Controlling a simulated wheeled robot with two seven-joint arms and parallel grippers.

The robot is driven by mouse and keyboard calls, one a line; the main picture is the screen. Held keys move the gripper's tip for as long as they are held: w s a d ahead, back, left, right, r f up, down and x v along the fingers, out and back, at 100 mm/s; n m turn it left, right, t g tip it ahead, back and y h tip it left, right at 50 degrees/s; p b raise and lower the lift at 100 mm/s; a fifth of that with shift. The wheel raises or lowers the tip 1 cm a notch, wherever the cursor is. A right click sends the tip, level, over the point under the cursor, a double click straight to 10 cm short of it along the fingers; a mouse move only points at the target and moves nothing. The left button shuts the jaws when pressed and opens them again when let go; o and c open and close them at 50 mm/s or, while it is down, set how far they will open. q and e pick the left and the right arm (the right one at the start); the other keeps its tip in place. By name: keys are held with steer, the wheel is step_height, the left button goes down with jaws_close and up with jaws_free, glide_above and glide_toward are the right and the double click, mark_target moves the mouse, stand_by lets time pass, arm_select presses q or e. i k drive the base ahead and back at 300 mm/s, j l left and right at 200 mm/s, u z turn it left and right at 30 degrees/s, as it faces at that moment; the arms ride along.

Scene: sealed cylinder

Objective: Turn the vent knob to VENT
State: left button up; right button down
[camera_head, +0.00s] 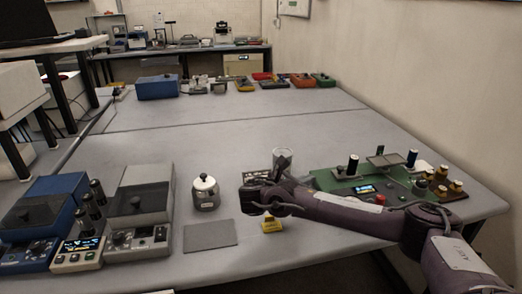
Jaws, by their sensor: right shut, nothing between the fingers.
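My right arm comes in from the lower right and reaches across the front of a green panel (338,183). The green panel carries a small lit screen (365,189), a red button and several posts. I cannot make out which part is the vent knob or read a VENT mark; my arm hides the panel's front edge. My left gripper is not in view.
Grey (139,212) and blue (42,218) machines fill the left front. The table's middle is clear.

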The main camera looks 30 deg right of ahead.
mark_target(380, 199)
steer(key=k, duration=1)
